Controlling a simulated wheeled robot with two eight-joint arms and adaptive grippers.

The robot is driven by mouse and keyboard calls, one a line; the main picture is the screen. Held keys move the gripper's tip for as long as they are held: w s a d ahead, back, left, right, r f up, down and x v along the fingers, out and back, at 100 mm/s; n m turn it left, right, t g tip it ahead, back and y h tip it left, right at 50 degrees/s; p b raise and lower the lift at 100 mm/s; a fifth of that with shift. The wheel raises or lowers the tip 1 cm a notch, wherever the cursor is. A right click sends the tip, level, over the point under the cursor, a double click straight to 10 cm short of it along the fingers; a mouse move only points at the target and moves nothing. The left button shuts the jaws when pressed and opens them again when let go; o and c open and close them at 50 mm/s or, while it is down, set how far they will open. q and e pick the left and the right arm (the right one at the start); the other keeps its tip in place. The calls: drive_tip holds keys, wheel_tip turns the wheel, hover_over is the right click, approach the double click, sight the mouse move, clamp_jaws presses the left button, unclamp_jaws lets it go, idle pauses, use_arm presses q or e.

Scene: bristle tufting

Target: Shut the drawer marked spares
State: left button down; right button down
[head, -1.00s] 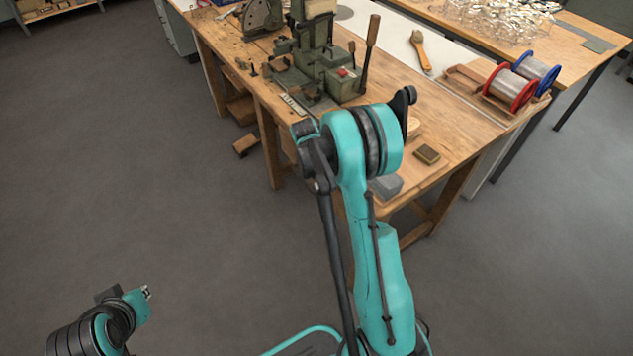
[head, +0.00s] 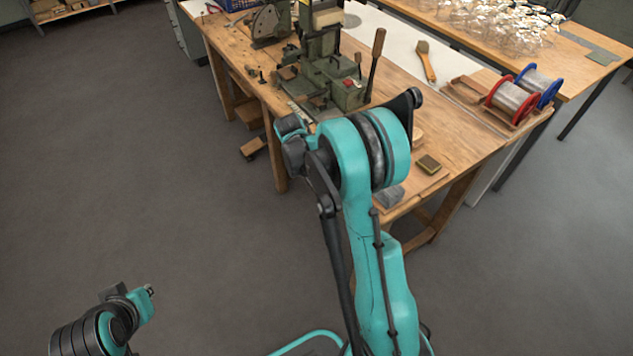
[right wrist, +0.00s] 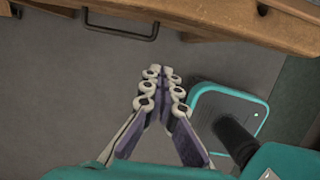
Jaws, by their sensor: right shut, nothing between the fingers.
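In the right wrist view a dark bar handle (right wrist: 120,32) stands out from a wooden front (right wrist: 150,6) at the top edge. No marking is readable there, so I cannot tell whether this is the spares drawer or how far it stands out. My right gripper (right wrist: 162,72) is shut and empty, its fingertips together below and right of the handle, apart from it in the picture. In the head view my right arm hides that gripper and the bench front behind it. The end of my left arm (head: 148,290) is low at the left, too small to read its fingers.
A bench leg (head: 275,150) stands left of my right arm. Grey floor (head: 130,170) is open at the left.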

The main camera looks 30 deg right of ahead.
drive_tip(key=r, duration=0.1)
drive_tip(key=h+b, duration=0.4)
drive_tip(key=h, duration=0.2)
hover_over(319, 197)
wheel_tip(319, 197, down, 10)
drive_tip(key=shift+d+r, duration=0.1)
drive_tip(key=shift+d, duration=0.4)
